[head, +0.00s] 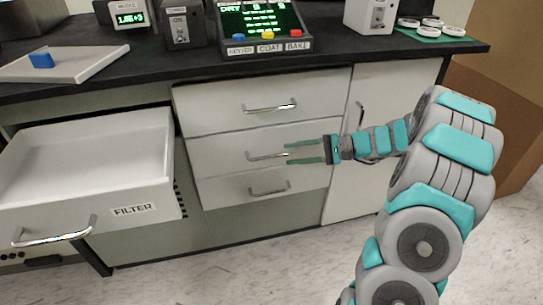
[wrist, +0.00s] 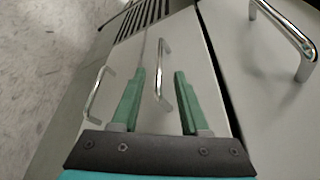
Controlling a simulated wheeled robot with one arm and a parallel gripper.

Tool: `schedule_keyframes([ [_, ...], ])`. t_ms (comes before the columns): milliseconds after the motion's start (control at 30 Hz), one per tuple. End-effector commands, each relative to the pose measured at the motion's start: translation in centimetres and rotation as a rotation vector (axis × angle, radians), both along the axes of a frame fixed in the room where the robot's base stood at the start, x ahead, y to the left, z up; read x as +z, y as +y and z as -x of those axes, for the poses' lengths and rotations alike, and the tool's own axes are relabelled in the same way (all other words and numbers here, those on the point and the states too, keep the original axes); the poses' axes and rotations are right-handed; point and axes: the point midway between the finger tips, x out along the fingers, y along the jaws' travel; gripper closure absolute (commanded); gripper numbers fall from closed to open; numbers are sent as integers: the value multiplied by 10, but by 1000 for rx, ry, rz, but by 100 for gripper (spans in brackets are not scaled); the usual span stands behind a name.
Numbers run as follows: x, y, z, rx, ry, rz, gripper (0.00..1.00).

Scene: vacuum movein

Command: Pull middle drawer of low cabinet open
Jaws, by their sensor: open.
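The low cabinet has three stacked white drawers, all closed. The middle drawer (head: 225,152) has a silver bar handle (head: 262,155), which also shows in the wrist view (wrist: 162,75). My gripper (head: 288,153) is open, its green fingers pointing at the middle drawer's front. In the head view the fingertips are beside the handle's right end. In the wrist view the handle (wrist: 160,90) lies between the two fingers (wrist: 158,90). I cannot tell whether a finger touches it.
A drawer labelled FILTER (head: 133,210) stands open at the left. The top drawer handle (head: 270,106) and bottom drawer handle (head: 268,188) are above and below. A black counter (head: 330,62) carries instruments. The floor in front is clear.

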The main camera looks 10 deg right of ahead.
Motion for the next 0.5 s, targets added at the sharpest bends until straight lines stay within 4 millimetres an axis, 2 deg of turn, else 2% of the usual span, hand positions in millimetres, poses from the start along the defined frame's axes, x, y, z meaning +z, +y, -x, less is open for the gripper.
schedule_keyframes([
  [300, -10, 46, -13, 5, 3, 0, 55],
  [500, -14, 62, -19, 4, 2, 2, 55],
])
